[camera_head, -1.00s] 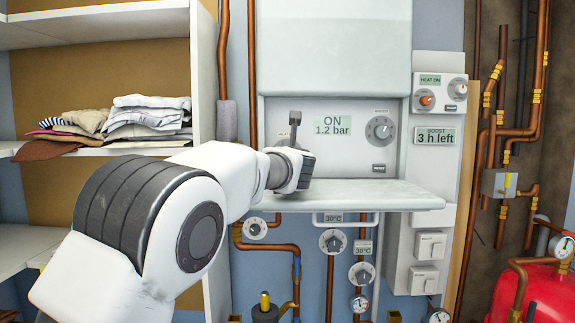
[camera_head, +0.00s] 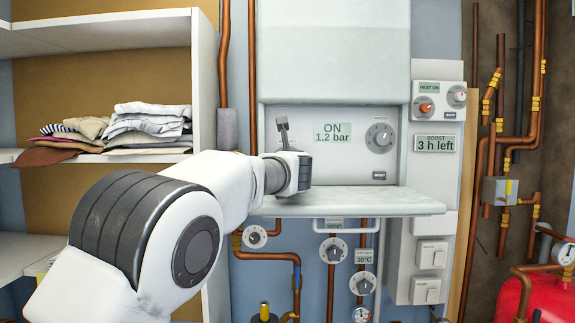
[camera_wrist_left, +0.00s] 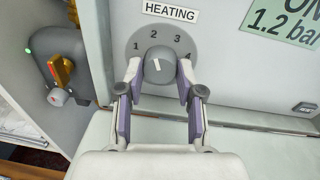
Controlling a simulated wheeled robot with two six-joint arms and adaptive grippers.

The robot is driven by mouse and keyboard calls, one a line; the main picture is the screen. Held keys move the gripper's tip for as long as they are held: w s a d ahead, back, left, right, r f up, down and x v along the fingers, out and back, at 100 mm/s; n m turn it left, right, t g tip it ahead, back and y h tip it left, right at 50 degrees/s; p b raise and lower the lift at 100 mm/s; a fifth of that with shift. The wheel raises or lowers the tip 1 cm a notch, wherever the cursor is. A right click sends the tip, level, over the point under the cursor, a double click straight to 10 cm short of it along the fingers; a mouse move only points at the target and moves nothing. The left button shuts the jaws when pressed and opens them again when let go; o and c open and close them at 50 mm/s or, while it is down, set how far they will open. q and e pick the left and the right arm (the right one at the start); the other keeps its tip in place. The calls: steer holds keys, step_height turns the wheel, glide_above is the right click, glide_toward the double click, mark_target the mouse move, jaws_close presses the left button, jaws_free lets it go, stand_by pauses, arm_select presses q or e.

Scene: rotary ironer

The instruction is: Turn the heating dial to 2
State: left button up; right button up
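The heating dial (camera_wrist_left: 159,65) is a round grey knob with a white pointer line, on a grey disc numbered 1 to 4 under a HEATING label (camera_wrist_left: 169,11). The pointer leans up and slightly left, roughly toward the 2. My left gripper (camera_wrist_left: 160,69) is open, with one finger on each side of the knob. A narrow gap seems to show on both sides; I cannot tell whether either finger touches. In the head view my left gripper (camera_head: 283,133) is at the left of the boiler's recessed panel and hides the dial. My right gripper is not in view.
A pale ledge (camera_head: 350,203) juts out below the panel. Another grey dial (camera_head: 380,138) sits right of the ON 1.2 bar display (camera_head: 332,132). A shelf unit with folded clothes (camera_head: 140,130) stands left.

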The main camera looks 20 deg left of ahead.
arm_select(q)
steer(key=o, duration=0.4)
steer(key=shift+f, duration=0.15)
steer(key=shift+s, duration=0.1)
steer(key=v, duration=1.2)
steer(key=shift+d, duration=0.1)
steer(key=shift+w, duration=0.2)
